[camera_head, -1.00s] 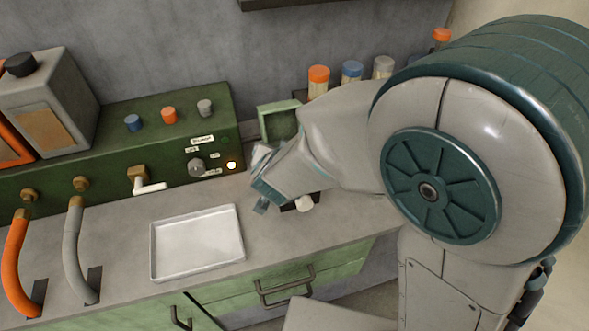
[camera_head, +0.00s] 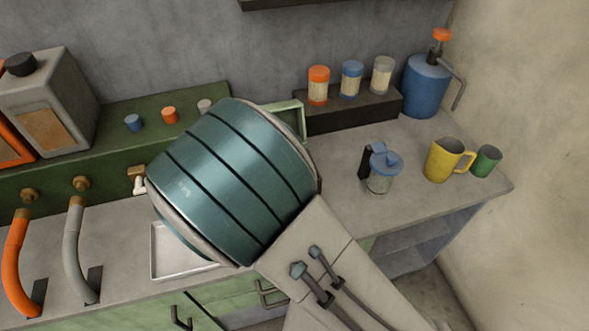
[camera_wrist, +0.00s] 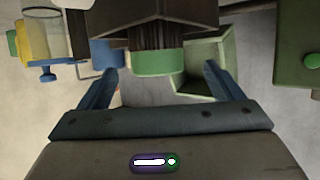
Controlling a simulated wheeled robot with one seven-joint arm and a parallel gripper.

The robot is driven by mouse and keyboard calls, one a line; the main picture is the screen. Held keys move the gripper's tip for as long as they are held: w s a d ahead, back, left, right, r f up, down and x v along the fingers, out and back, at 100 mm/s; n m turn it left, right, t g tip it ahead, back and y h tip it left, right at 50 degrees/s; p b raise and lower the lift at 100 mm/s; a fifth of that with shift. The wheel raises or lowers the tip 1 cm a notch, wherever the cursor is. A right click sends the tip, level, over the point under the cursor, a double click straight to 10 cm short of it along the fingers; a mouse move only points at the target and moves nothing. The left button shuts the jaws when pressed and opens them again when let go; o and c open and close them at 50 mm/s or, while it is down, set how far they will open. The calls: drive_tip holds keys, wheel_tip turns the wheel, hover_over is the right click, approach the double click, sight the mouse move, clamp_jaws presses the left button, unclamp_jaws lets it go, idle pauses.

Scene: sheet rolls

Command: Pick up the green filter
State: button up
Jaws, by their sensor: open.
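The green filter (camera_wrist: 157,62) shows in the wrist view as a round green cap on a dark ribbed body. It sticks out of a dark block (camera_wrist: 194,18), in a picture that looks upside down. My gripper (camera_wrist: 160,83) is open, one finger at each side of the green cap in the picture. The cap appears beyond the fingertips' lower parts, and no contact shows. In the head view my arm hides the gripper and the green filter.
A pale green open box (camera_wrist: 206,62) is close beside the right finger; its rim shows in the head view (camera_head: 291,106). A blue-lidded jar (camera_head: 380,168), yellow mug (camera_head: 441,163) and dark rack with filters (camera_head: 350,111) stand right. A white tray (camera_head: 160,262) is partly covered.

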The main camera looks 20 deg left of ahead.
drive_tip(key=shift+d+r+p+x, duration=0.1)
drive_tip(key=shift+p+x, duration=0.1)
drive_tip(key=shift+x, duration=1.25)
drive_tip(key=shift+d+r+p+x, duration=0.1)
drive_tip(key=shift+d+p+x, duration=0.1)
drive_tip(key=shift+x, duration=1.3)
drive_tip(key=c, duration=1.3)
